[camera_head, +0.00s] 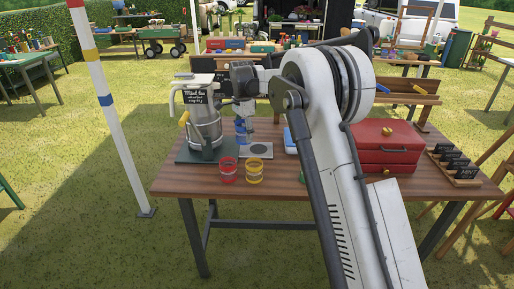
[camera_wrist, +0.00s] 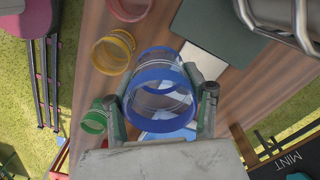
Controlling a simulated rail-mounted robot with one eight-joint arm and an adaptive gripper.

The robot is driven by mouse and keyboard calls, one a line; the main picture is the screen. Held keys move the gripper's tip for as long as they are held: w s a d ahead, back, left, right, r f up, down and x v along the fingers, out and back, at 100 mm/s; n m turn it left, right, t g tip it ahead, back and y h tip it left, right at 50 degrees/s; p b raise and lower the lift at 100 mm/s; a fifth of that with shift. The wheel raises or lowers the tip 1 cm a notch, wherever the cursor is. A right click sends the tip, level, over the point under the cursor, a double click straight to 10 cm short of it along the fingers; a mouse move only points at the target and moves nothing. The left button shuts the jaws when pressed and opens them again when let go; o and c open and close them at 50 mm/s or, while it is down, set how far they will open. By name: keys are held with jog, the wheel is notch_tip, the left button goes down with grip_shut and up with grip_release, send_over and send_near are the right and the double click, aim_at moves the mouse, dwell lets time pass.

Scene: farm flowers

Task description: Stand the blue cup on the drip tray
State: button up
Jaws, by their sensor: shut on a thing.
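My gripper (camera_wrist: 164,92) is shut on the blue cup (camera_wrist: 160,76), one finger on each side of it. In the head view the blue cup (camera_head: 240,131) is at my gripper (camera_head: 246,122), just above and behind the drip tray. The drip tray (camera_head: 256,150) is a small grey plate with a dark round patch, lying on the table right of the drink dispenser. In the wrist view the pale drip tray (camera_wrist: 203,62) shows beyond the cup's upper right rim, partly hidden by the cup and a finger.
The steel dispenser (camera_head: 204,125) stands on a dark green base (camera_head: 190,154) at left. A red cup (camera_head: 228,171) and a yellow cup (camera_head: 254,172) stand in front of the tray. A green cup (camera_wrist: 95,121) and a red toolbox (camera_head: 383,145) are farther right on the wooden table (camera_head: 180,180).

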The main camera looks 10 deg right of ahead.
send_over(259, 149)
notch_tip(259, 149, down, 7)
jog(key=shift+f, duration=1.95)
jog(key=shift+f, duration=0.1)
jog(key=shift+f, duration=0.15)
jog(key=o, duration=1.1)
jog(key=shift+o, duration=0.3)
